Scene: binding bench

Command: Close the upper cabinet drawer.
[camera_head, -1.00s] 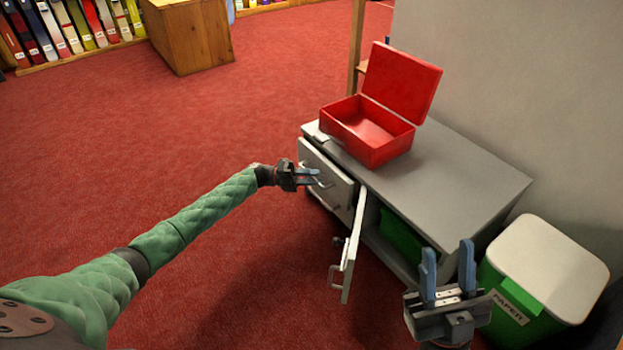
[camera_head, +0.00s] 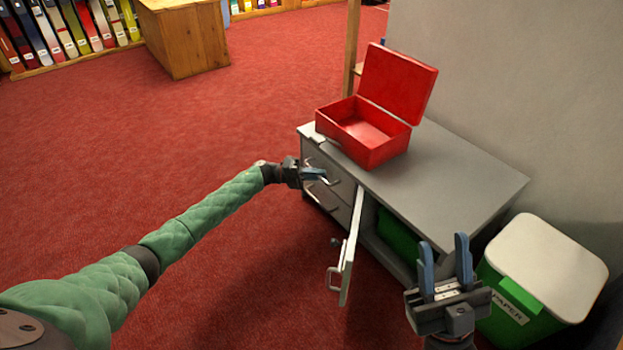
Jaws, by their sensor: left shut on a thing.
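The grey cabinet (camera_head: 470,190) stands against the wall at the right. Its upper drawer (camera_head: 343,186) looks flush, or nearly so, with the cabinet front. My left gripper (camera_head: 316,175) is at the upper drawer's front, shut on its handle (camera_head: 329,182); the fingers hide part of the handle. My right gripper (camera_head: 445,265) is open and empty, in front of the cabinet's right part.
A lower drawer (camera_head: 322,200) sits below. The cabinet door (camera_head: 350,250) stands open, swung outward. An open red box (camera_head: 365,140) is on the cabinet top. A green paper bin (camera_head: 510,305) stands at the right. Red carpet lies clear at left.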

